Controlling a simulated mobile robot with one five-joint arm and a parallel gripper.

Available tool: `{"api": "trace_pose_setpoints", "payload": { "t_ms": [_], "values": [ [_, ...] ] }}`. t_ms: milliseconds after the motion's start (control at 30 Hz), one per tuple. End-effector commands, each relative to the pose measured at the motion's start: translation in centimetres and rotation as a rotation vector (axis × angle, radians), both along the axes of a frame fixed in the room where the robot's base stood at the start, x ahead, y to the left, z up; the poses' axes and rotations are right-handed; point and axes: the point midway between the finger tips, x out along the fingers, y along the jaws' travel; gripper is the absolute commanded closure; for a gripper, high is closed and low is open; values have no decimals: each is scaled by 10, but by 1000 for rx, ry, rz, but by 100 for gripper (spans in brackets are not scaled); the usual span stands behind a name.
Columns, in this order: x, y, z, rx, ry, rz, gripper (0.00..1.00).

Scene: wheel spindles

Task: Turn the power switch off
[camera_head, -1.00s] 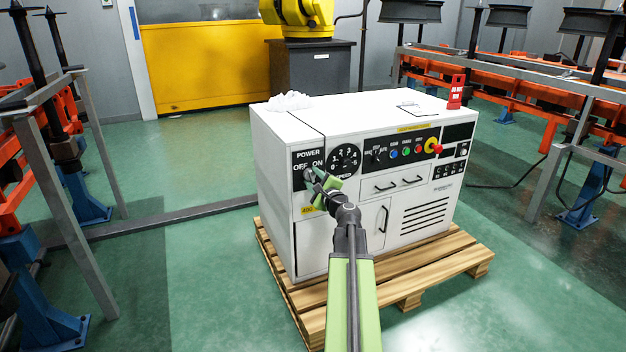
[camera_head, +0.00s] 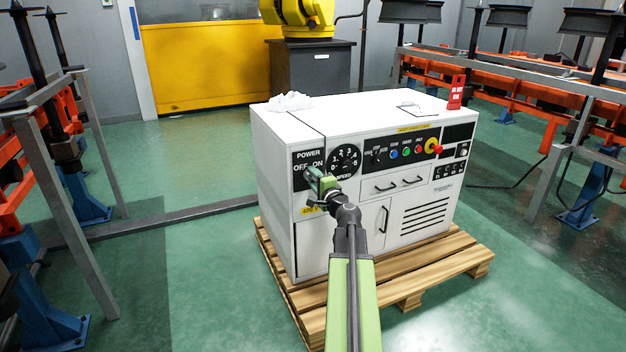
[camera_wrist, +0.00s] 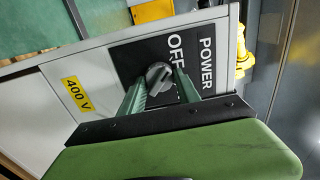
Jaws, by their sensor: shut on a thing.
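The power switch is a grey rotary knob (camera_wrist: 158,76) on a black plate marked POWER (camera_head: 308,155), at the left of the white cabinet's front. In the wrist view my gripper (camera_wrist: 161,88) has its two green fingers on either side of the knob, shut on it. The word OFF (camera_wrist: 176,53) shows just beyond the knob. The ON label is hidden there, but shows in the head view (camera_head: 318,165). In the head view my gripper (camera_head: 313,177) is at the plate and covers the knob. Which label the knob points to, I cannot tell.
The white cabinet (camera_head: 340,112) stands on a wooden pallet (camera_head: 440,262). A speed dial (camera_head: 346,160), coloured buttons and a red emergency knob (camera_head: 437,149) lie right of the switch. A yellow 400 V label (camera_wrist: 76,91) is beside the plate.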

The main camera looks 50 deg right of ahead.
Motion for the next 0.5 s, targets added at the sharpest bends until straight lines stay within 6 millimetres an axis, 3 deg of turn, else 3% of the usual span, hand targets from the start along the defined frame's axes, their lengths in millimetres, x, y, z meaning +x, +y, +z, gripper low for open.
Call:
{"api": "trace_pose_setpoints", "payload": {
  "t_ms": [400,433,500],
  "values": [
    [1,-1,1,-3,0,0,100],
    [1,-1,1,-3,0,0,57],
    [1,-1,1,-3,0,0,48]
  ]
}}
